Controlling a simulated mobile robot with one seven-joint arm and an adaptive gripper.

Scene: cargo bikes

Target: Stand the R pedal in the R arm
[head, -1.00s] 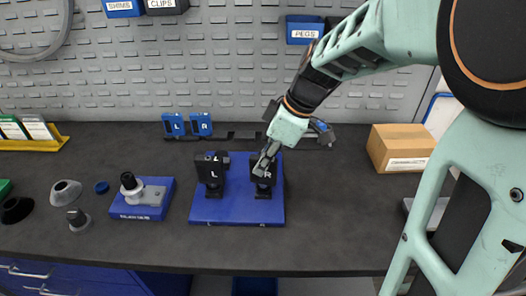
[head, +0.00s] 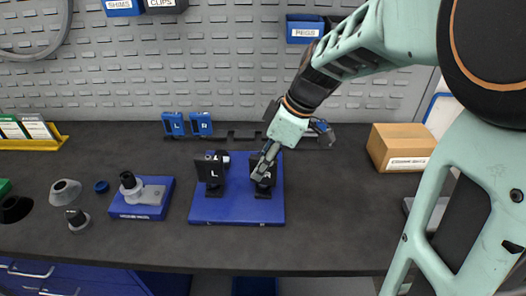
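A black block marked R (head: 266,183), which I take for the R pedal, is at the right of a blue board (head: 236,211) on the bench. It looks upright over a dark foot. I cannot tell how it sits in the R arm, as my fingers cover its upper part. A similar black block marked L (head: 211,172) stands to its left on the same board. My gripper (head: 262,168) reaches down from the upper right, with its fingers at the top left of the R block. The fingertips are too small and dark to show whether they grip it.
Blue tags marked L (head: 173,124) and R (head: 201,124) stand behind the board, by a dark rail. A smaller blue base (head: 142,208) and several round parts are to the left. A cardboard box (head: 400,148) is to the right. The bench front is clear.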

